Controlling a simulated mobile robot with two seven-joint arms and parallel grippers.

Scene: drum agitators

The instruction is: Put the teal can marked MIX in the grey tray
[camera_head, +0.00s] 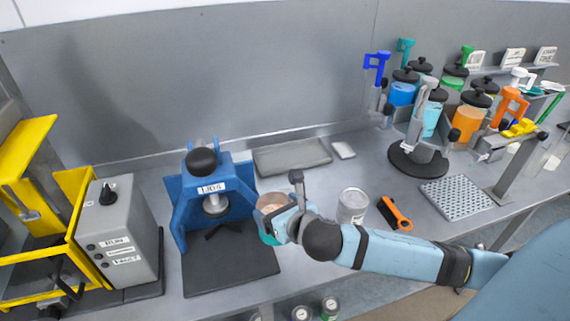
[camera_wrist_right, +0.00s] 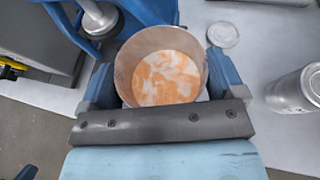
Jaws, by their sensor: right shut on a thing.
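An open can with a teal side (camera_head: 268,239) is in my right gripper (camera_head: 272,215), next to the blue press. Its open top shows orange and white streaked contents in the right wrist view (camera_wrist_right: 165,75). The gripper's fingers stand on either side of the can, shut on it. The word MIX cannot be read from here. The grey tray (camera_head: 292,156) lies flat and empty at the back of the bench, behind the can and right of the press. My left gripper is not in view.
The blue press (camera_head: 217,186) with a black knob stands left of the can. A silver can (camera_head: 352,206) and an orange-handled brush (camera_head: 396,214) are to the right. A rack of colored jars (camera_head: 420,125) stands farther right. A round metal lid (camera_wrist_right: 223,34) lies beyond the can.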

